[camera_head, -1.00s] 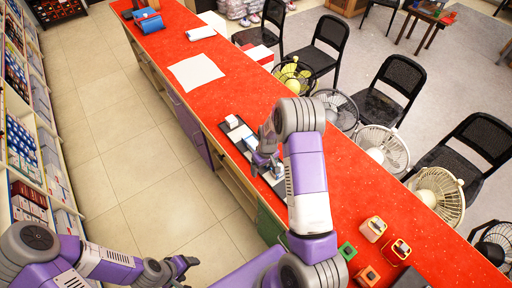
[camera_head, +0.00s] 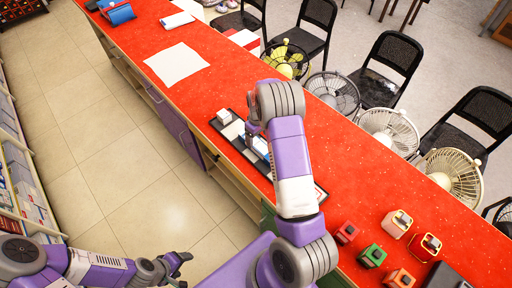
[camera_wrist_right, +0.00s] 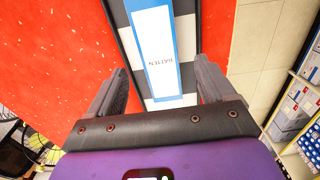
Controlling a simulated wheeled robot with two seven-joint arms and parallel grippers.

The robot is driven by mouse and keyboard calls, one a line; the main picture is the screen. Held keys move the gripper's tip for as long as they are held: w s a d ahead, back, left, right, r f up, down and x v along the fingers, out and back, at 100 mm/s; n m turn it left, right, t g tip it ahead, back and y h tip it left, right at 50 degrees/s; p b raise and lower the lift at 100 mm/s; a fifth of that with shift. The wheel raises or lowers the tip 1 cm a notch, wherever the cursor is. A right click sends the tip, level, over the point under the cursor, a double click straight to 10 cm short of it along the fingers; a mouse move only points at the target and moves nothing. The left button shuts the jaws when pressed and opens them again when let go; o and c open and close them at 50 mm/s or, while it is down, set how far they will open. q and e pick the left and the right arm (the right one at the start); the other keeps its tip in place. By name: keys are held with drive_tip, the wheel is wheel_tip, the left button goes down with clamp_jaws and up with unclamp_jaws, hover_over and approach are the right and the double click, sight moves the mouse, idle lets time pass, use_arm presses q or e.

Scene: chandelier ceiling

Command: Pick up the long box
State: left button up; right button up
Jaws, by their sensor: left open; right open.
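A long white and blue box (camera_wrist_right: 153,45) with lettering lies on a dark tray with pale stripes (camera_wrist_right: 122,28) in the right wrist view. In the head view the tray (camera_head: 227,130) lies on the red counter, and my right arm partly hides it and the box. My right gripper (camera_wrist_right: 160,90) is open, its fingers on either side of the box's near end, with nothing gripped. In the head view my right gripper (camera_head: 256,132) is over the tray. My left gripper (camera_head: 180,266) is open and empty, low over the tiled floor, away from the counter.
Small red, green and orange blocks, including a green one (camera_head: 372,256), stand on the counter at the right. A white sheet (camera_head: 176,65) and a blue object (camera_head: 118,12) lie farther along. Fans (camera_head: 388,130) and black chairs line the far side. Shelves stand at left.

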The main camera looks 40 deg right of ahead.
sight(258, 144)
drive_tip(key=shift+s+f, duration=0.2)
drive_tip(key=shift+f, duration=0.3)
drive_tip(key=f, duration=0.4)
drive_tip(key=shift+w+f, duration=0.25)
drive_tip(key=shift+f, duration=0.15)
drive_tip(key=c, duration=1.1)
drive_tip(key=shift+r, duration=0.1)
drive_tip(key=shift+c, duration=0.2)
